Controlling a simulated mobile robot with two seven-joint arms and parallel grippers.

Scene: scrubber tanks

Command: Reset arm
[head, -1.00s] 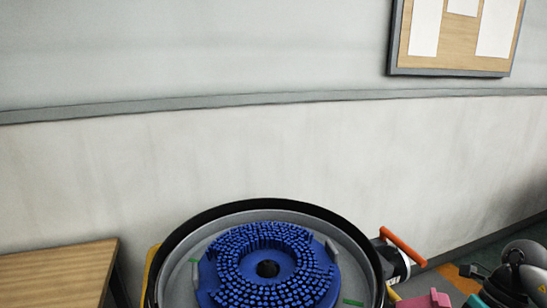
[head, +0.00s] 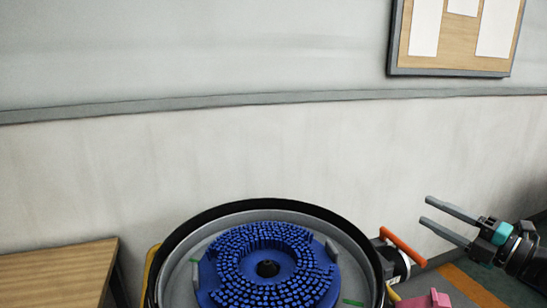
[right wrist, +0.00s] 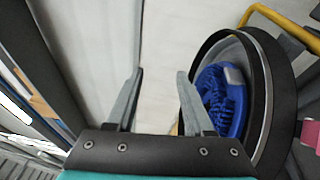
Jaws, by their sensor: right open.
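My right gripper (head: 438,219) is at the right of the head view, its two grey fingers spread apart and pointing left, with nothing between them. It is apart from the scrubber and to the right of it, in front of the wall. In the right wrist view the same gripper (right wrist: 158,90) shows its fingers apart and empty. My left gripper is not in the head view.
A round scrubber head (head: 174,229) with blue bristles (head: 240,245) stands at bottom centre, an orange handle (head: 403,245) on its right. A wooden table (head: 55,270) is at lower left. A framed board (head: 458,35) hangs on the wall.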

